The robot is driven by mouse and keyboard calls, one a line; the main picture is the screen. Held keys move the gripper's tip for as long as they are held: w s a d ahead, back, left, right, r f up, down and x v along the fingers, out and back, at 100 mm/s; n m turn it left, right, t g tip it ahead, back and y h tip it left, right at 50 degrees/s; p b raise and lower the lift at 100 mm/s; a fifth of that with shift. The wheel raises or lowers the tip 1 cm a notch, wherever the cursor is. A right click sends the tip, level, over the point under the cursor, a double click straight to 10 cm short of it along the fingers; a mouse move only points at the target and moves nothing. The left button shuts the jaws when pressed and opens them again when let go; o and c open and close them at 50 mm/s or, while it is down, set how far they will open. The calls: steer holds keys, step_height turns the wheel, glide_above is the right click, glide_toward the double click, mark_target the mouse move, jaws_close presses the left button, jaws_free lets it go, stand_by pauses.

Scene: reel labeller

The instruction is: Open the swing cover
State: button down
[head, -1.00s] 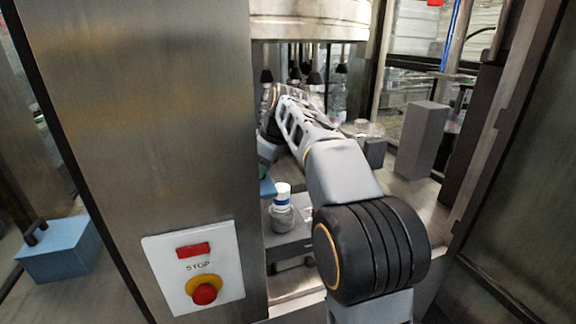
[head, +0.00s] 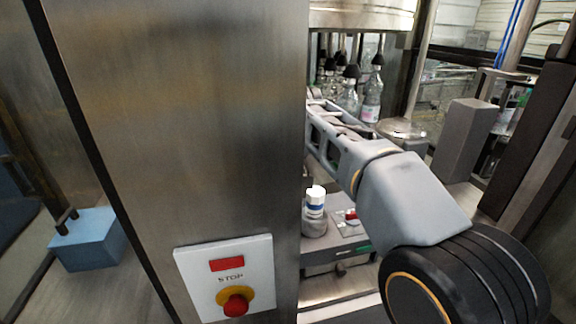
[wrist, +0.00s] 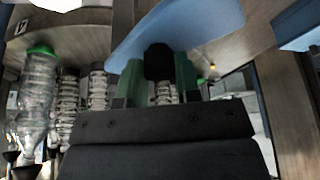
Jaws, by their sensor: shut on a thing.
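A light blue panel (wrist: 185,28), which I take to be the swing cover, spans the top of the wrist view close ahead of my gripper. A dark round knob (wrist: 158,60) shows against it. My gripper (wrist: 158,78) has its green fingers on either side of this knob and is shut on it. In the head view my arm reaches inward and its end is hidden behind the steel post, so neither gripper nor panel shows there. How far the panel is swung cannot be told.
The broad steel post (head: 190,130) with a STOP button (head: 235,302) blocks the left. A white-capped jar (head: 314,212) stands beside my arm. Bottles (head: 371,98) stand under black nozzles behind it. A grey block (head: 465,140) stands right. A blue box (head: 88,240) lies far left.

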stand_by(0.4)
steer(key=c, duration=0.8)
jaws_free()
steer(key=p+v, duration=0.1)
steer(key=v, duration=1.2)
steer(key=shift+s+r, duration=0.15)
steer(key=shift+r, duration=0.25)
